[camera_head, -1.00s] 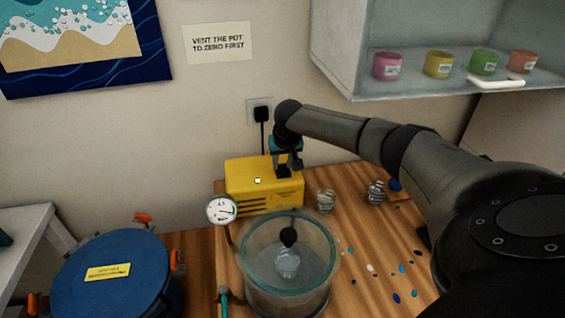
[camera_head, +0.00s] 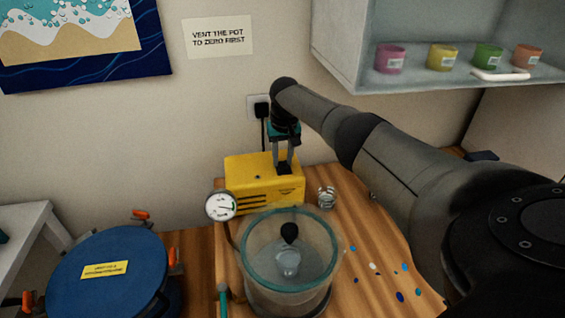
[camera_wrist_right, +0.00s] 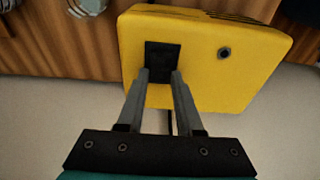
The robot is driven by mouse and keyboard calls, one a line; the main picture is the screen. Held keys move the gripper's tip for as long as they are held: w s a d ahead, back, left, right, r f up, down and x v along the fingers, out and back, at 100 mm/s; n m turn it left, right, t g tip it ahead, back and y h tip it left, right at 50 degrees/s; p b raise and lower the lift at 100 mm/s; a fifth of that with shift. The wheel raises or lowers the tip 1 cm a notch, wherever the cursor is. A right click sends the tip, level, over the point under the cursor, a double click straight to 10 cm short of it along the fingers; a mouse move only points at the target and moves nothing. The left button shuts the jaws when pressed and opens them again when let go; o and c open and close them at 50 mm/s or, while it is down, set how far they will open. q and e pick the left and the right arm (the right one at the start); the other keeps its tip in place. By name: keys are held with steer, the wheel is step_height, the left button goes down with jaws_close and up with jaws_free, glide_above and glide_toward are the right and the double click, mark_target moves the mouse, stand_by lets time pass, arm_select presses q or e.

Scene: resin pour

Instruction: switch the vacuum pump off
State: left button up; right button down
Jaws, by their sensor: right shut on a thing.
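The yellow vacuum pump (camera_head: 262,182) stands on the wooden bench by the wall. My right gripper (camera_head: 284,171) reaches down to its top; the fingertips are at a black switch (camera_wrist_right: 163,58) on the yellow top face, seen in the right wrist view. The fingers (camera_wrist_right: 160,76) are shut on this switch. A small round indicator (camera_wrist_right: 224,53) on the same face looks dark; it also shows in the head view (camera_head: 257,177). My left gripper is not in view.
A clear glass pot (camera_head: 250,245) stands in front of the pump, with a white dial gauge (camera_head: 221,206) beside it. A blue lid (camera_head: 105,285) lies left. A wall sign (camera_head: 218,38) says to vent the pot to zero first. A shelf (camera_head: 430,82) overhangs right.

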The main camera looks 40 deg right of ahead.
mark_target(284, 168)
steer(key=shift+d+r, duration=0.15)
steer(key=c, duration=0.6)
jaws_free()
steer(key=shift+o, duration=0.2)
steer(key=shift+r, duration=0.4)
step_height(284, 168, up, 14)
steer(key=s+a+p, duration=0.1)
steer(key=shift+s+p, duration=0.35)
steer(key=shift+a+r, duration=0.1)
